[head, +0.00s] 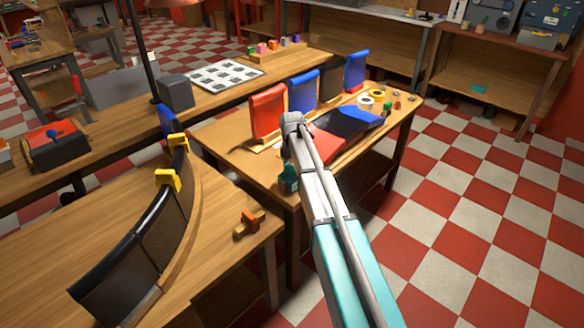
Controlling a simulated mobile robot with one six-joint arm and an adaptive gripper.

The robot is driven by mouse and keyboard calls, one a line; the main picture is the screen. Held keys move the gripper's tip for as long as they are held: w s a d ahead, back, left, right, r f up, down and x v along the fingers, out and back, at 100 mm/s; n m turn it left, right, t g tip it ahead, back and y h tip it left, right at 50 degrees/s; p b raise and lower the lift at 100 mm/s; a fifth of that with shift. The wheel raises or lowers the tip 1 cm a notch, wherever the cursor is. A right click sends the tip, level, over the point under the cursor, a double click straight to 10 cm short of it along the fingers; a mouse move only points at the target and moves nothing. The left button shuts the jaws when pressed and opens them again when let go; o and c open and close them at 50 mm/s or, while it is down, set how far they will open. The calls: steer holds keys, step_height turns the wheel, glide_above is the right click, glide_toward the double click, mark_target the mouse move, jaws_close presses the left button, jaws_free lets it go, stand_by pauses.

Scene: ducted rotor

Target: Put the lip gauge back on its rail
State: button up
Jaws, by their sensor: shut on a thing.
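My arm (330,235) reaches up from the bottom right to a grey joint (292,120) in front of the middle table. I cannot make out my gripper or anything in its jaws; they are hidden or out of sight. A black curved duct wall (128,258) stands on the near left table. A small orange and brown piece (248,224) lies on that table, right of the duct. I cannot tell which piece is the lip gauge or where its rail is.
The middle table (228,138) bears red (268,110) and blue (303,90) upright panels, tape rolls and a small teal thing (288,178) beside my arm. A lamp stem and a grey box (175,92) stand behind. The checkered floor at right is clear.

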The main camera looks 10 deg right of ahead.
steer(key=o, duration=1.1)
steer(key=shift+r, duration=0.1)
step_height(320, 180, up, 10)
steer(key=p, duration=1)
stand_by(0.4)
steer(key=s+m, duration=2.5)
steer(key=s, duration=0.4)
steer(key=shift+d, duration=0.15)
